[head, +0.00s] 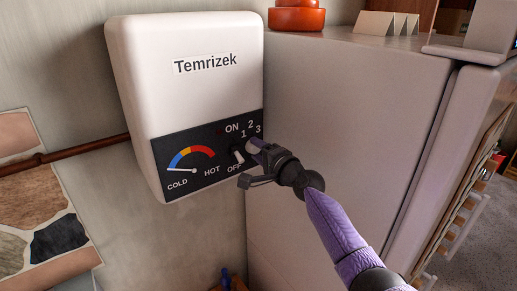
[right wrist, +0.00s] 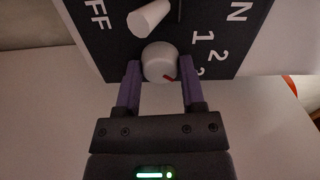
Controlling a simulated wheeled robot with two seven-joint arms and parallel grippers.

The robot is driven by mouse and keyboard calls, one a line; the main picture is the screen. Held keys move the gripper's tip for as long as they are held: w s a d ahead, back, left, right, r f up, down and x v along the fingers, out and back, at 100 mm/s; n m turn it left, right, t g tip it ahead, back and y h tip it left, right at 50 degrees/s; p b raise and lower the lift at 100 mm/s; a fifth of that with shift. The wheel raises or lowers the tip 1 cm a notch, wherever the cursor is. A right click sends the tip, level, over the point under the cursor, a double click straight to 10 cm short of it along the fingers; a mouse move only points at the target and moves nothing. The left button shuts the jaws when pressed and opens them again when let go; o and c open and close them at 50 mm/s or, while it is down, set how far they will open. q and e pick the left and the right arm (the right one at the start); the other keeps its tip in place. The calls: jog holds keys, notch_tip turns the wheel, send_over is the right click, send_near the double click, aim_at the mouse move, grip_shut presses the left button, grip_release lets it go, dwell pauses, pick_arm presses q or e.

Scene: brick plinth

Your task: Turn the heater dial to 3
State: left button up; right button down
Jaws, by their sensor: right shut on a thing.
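The heater (head: 186,60) is a white box labelled Temrizek on the wall, with a black panel (head: 207,174) along its lower front. The round white dial (right wrist: 157,60) sits between the two fingers of my right gripper (right wrist: 160,76), which is shut on it from both sides. The dial's red mark is at its lower right edge in the wrist view; the numbers 1, 2 and 3 lie to its right, and I cannot tell exactly which it points at. In the head view my right gripper (head: 255,149) mostly hides the dial. My left gripper is out of view.
A white tilted switch (head: 238,156) sits beside the dial, close to my gripper; it also shows in the wrist view (right wrist: 149,18). The gauge (head: 190,160) needle points to COLD. A large pale cabinet (head: 340,100) stands right of the heater, with a red pot (head: 296,18) on top.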

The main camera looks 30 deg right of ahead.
jog(key=shift+m, duration=0.6)
jog(key=shift+c, duration=2.3)
grip_release()
jog(key=shift+s+p, duration=0.3)
jog(key=shift+s, duration=0.05)
jog(key=s+p, duration=0.1)
jog(key=s, duration=0.8)
jog(key=shift+d, duration=0.4)
